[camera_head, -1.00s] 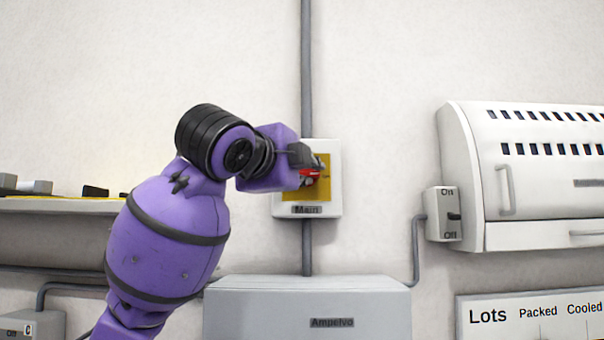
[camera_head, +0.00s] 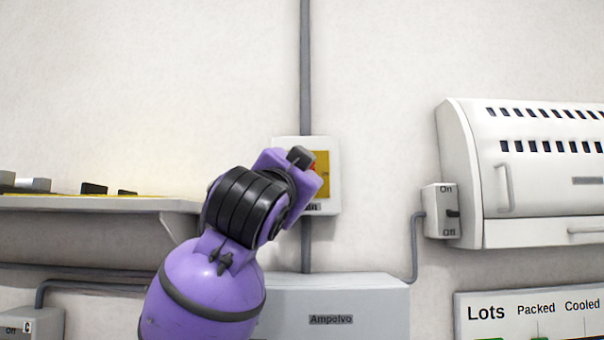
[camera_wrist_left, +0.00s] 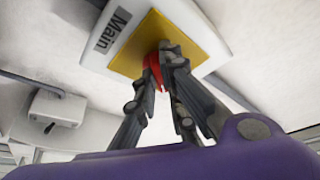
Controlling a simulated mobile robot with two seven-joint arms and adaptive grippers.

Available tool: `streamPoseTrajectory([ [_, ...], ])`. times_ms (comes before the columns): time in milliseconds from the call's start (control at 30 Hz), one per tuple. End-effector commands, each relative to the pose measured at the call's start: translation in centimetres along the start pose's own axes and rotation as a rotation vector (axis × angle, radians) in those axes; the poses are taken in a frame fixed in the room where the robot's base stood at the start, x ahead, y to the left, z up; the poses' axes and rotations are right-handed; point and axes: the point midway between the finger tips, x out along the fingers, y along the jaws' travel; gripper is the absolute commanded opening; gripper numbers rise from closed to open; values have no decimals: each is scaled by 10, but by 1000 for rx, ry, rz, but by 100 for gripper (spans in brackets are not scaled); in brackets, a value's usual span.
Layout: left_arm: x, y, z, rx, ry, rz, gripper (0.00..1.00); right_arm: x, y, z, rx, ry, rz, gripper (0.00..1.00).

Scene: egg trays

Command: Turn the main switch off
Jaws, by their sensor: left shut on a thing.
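The main switch is a white wall box (camera_head: 334,205) with a yellow plate (camera_head: 322,184) and a red handle. In the head view my left wrist covers most of it, and only a sliver of red shows. In the left wrist view the "Main" label (camera_wrist_left: 113,30), the yellow plate (camera_wrist_left: 140,50) and the red handle (camera_wrist_left: 152,74) are clear. My left gripper (camera_wrist_left: 166,62) is shut on the red handle, its fingertips close to the plate. The handle's exact angle is hard to tell. My right gripper is in neither view.
A grey box marked "Ampelvo" (camera_head: 335,297) stands below the switch. A small On/Off switch (camera_head: 440,211) and a white slotted cabinet (camera_head: 540,180) are to the right. A shelf (camera_head: 90,203) is at the left. The wall above is bare except for a conduit (camera_head: 306,70).

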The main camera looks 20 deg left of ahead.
Motion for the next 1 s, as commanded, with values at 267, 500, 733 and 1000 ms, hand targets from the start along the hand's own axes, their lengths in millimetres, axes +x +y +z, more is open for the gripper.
streamPoseTrajectory([
  [267,0,7,1,-243,-3,-91,0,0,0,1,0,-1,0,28],
  [500,1,9,0,-421,-4,-165,0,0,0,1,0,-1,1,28],
  [733,1,9,1,-539,-7,-217,0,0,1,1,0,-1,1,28],
  [1000,1,9,0,-603,-6,-246,0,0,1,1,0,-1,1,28],
])
